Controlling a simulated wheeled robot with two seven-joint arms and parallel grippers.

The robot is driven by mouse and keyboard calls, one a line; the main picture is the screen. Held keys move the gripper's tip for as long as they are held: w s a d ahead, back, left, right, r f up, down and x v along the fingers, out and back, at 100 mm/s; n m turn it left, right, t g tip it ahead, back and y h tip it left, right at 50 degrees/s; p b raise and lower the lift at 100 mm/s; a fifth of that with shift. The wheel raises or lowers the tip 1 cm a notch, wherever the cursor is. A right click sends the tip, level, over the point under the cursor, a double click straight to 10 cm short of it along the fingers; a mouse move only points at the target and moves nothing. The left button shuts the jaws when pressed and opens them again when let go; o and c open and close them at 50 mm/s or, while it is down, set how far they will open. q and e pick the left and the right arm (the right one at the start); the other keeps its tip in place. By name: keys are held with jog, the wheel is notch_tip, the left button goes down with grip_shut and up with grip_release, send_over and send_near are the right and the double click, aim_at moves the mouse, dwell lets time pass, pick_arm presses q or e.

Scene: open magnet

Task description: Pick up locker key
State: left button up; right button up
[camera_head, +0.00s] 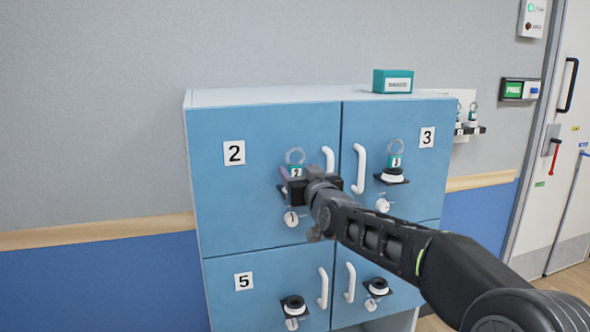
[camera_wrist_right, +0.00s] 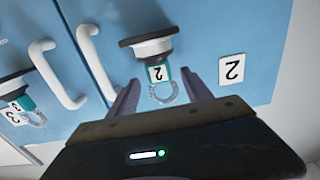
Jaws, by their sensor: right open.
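The key with the number 2 tag (camera_head: 296,171) stands on a small dark holder on locker door 2, its grey ring upward. It also shows in the right wrist view (camera_wrist_right: 159,74), upside down, with its ring (camera_wrist_right: 163,93) between my fingers. My right gripper (camera_head: 292,185) is at the door 2 holder; in the right wrist view (camera_wrist_right: 155,92) its two fingers are apart, one on each side of the key tag. I cannot tell whether either finger touches it. The arm and gripper hide part of the holder. My left gripper is not in view.
A key tagged 3 (camera_head: 395,160) stands on door 3's holder. White handles (camera_head: 359,168) stick out from the blue lockers (camera_head: 262,130). A green box (camera_head: 393,81) sits on top. More keys (camera_head: 473,113) are on a wall shelf at right, near a door.

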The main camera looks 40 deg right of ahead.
aim_at(297, 169)
jog(key=p+x, duration=0.1)
jog(key=x, duration=0.3)
dwell(0.5)
grip_shut()
dwell(0.4)
